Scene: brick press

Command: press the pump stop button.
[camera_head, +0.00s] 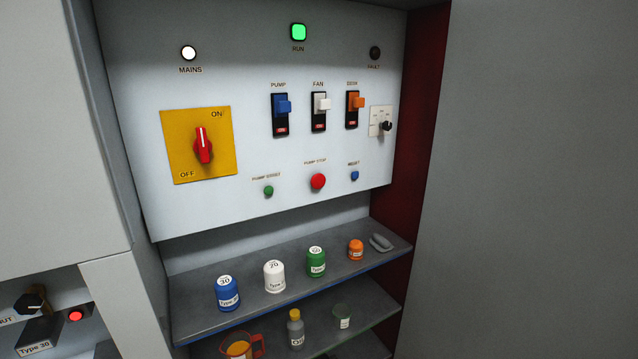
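The pump stop button (318,181) is a round red mushroom-shaped knob low on the light grey control panel (240,70), under the label "PUMP STOP". A small green button (269,190) with a pump label sits to its left, and a small blue button (354,176) marked "RESET" sits to its right. Whether the red button is pressed in cannot be told. Neither of my grippers shows in the head view.
A red rotary switch (203,146) on a yellow plate, three toggle switches and lamps are on the panel; the green RUN lamp (298,32) is lit. Below, a shelf (190,325) holds several labelled containers. A grey wall (530,180) stands at right.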

